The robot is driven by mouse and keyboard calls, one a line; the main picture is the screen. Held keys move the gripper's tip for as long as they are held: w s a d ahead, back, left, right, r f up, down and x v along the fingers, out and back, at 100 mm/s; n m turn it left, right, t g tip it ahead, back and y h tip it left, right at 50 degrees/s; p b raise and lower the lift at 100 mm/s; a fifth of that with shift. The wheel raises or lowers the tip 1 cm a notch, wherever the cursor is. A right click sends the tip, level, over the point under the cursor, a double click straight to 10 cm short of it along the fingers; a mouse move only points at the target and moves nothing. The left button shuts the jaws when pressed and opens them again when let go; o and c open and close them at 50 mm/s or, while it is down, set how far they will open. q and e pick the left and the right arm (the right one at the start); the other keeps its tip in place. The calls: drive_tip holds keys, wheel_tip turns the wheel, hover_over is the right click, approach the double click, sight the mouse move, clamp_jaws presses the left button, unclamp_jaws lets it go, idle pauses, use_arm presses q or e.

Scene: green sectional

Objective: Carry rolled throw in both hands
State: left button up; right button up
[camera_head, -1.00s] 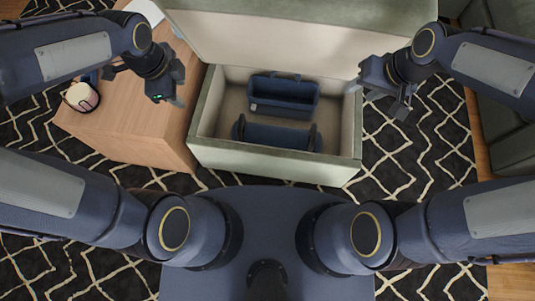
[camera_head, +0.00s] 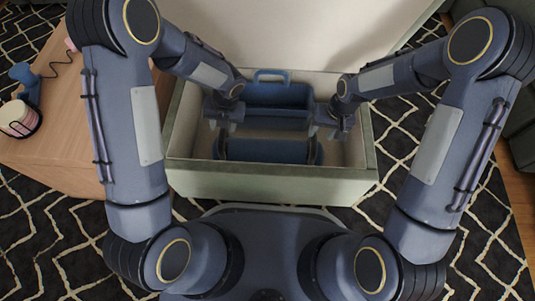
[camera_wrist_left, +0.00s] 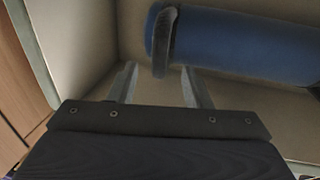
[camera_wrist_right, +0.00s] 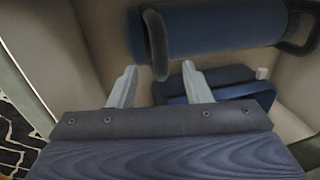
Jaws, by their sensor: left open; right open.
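The rolled throw (camera_head: 268,151) is a blue roll with a dark band near each end. It lies crosswise inside the open storage bench (camera_head: 272,186). My left gripper (camera_head: 224,126) is open and empty above the roll's left end. In the left wrist view the roll (camera_wrist_left: 245,42) and one band (camera_wrist_left: 164,42) are just beyond the open fingers (camera_wrist_left: 160,84). My right gripper (camera_head: 328,128) is open and empty above the right end. In the right wrist view the roll (camera_wrist_right: 225,30) and its band (camera_wrist_right: 155,42) lie beyond the open fingers (camera_wrist_right: 160,84).
A blue caddy (camera_head: 275,96) with a handle stands behind the roll in the bench, and shows in the right wrist view (camera_wrist_right: 235,82). The raised lid (camera_head: 300,35) is behind.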

sight(222, 135)
use_arm(q)
drive_tip(key=shift+a+f, duration=0.25)
drive_tip(key=shift+f, duration=1.05)
drive_tip(key=shift+a+f, duration=0.25)
drive_tip(key=shift+f, duration=1)
drive_tip(key=shift+a+f, duration=0.25)
drive_tip(key=shift+f, duration=1.05)
use_arm(e)
drive_tip(key=shift+a+f, duration=0.25)
drive_tip(key=shift+f, duration=1.05)
drive_tip(key=shift+a+f, duration=0.25)
drive_tip(key=shift+f, duration=1)
drive_tip(key=shift+a+f, duration=0.25)
drive_tip(key=shift+f, duration=1.05)
use_arm(q)
clamp_jaws()
use_arm(e)
clamp_jaws()
use_arm(q)
drive_tip(key=shift+r, duration=0.1)
